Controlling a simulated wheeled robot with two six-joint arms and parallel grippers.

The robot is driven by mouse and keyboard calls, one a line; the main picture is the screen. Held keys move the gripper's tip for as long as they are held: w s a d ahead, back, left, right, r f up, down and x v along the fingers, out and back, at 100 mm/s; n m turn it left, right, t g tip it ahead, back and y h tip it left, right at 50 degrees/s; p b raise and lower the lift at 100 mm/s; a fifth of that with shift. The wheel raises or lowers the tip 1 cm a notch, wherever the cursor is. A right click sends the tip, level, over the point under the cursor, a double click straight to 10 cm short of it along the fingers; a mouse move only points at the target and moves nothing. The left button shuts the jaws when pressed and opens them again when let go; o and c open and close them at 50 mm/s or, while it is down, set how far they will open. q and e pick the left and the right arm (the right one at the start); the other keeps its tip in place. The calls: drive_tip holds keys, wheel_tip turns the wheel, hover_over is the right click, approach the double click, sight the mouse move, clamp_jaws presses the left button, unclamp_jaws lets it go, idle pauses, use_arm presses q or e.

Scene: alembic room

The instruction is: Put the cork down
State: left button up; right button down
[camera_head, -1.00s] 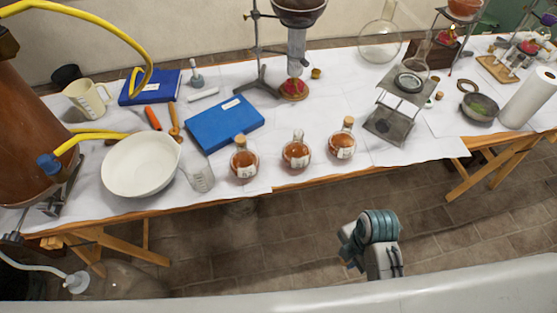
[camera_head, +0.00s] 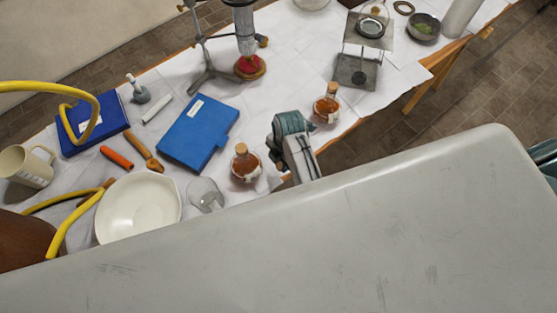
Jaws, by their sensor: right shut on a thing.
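My right gripper (camera_head: 277,138) is over the front edge of the table, between two corked round flasks. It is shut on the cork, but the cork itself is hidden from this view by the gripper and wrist. The left flask (camera_head: 246,170) holds amber liquid and has its cork (camera_head: 241,148) in its neck. The right flask (camera_head: 326,110) also holds amber liquid and has a cork (camera_head: 332,88). The middle flask cannot be seen; my right arm covers that spot. My left gripper is not in view.
A blue box (camera_head: 198,132) lies behind the left flask. A glass beaker (camera_head: 206,196) and a white bowl (camera_head: 138,208) stand to its left. A metal stand (camera_head: 355,70) is behind the right flask. White paper (camera_head: 290,60) between the burner stand and flasks is bare.

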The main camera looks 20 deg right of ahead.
sight(278, 165)
drive_tip(key=shift+w+a, duration=0.25)
drive_tip(key=shift+w, duration=0.2)
drive_tip(key=shift+w+a+f, duration=0.1)
drive_tip(key=shift+w+f, duration=0.05)
wheel_tip(278, 165, down, 3)
drive_tip(key=shift+a+r+p, duration=0.1)
drive_tip(key=shift+a+p, duration=0.05)
drive_tip(key=shift+p, duration=0.7)
drive_tip(key=shift+f, duration=0.45)
drive_tip(key=c, duration=1.1)
unclamp_jaws()
drive_tip(key=shift+c, duration=0.2)
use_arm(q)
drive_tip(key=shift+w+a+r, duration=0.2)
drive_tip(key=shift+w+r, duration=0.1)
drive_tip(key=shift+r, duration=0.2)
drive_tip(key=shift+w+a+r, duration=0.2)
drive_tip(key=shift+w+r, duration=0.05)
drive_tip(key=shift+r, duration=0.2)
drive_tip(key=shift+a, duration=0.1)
use_arm(e)
wheel_tip(278, 165, up, 12)
drive_tip(key=d, duration=0.1)
drive_tip(key=shift+w+d, duration=0.25)
